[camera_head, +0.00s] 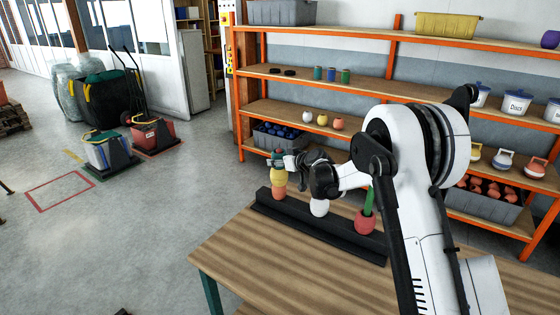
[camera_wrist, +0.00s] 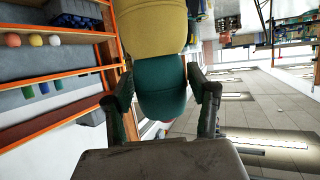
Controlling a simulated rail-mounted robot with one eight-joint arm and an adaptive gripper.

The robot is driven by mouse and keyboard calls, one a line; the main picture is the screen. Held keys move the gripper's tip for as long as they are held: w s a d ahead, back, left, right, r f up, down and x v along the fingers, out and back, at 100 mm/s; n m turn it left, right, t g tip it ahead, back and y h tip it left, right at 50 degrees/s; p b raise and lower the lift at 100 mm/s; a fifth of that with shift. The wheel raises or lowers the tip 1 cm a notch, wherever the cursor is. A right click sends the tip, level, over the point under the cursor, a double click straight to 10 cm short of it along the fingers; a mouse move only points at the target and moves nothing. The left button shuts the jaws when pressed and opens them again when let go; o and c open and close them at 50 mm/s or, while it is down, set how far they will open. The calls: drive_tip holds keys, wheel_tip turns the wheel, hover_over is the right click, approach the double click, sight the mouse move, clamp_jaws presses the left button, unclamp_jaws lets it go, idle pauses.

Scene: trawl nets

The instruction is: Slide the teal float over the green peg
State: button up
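The teal float (camera_head: 277,154) sits at the top of the left stack, directly above a yellow float (camera_head: 278,177). The wrist view shows the teal float (camera_wrist: 161,88) between my fingertips, with the yellow float (camera_wrist: 152,25) against it. My gripper (camera_head: 283,160) reaches the float from the right; its fingers (camera_wrist: 160,78) close in on both sides and appear to touch it. The green peg (camera_head: 369,198) stands upright at the right end of the black rack (camera_head: 318,228), with a red float (camera_head: 365,222) around its base.
A white float (camera_head: 319,207) sits mid-rack, partly under my arm. An orange float (camera_head: 279,191) is below the yellow one. The wooden table (camera_head: 255,262) is clear in front. Orange shelves (camera_head: 345,83) with small floats and bins stand behind.

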drive_tip(key=c, duration=0.9)
drive_tip(key=shift+s+r+p, duration=0.15)
drive_tip(key=shift+r+p, duration=0.5)
drive_tip(key=shift+r, duration=1.75)
drive_tip(key=shift+s+r+p, duration=0.1)
drive_tip(key=shift+r+p, duration=0.5)
drive_tip(key=shift+r, duration=1.75)
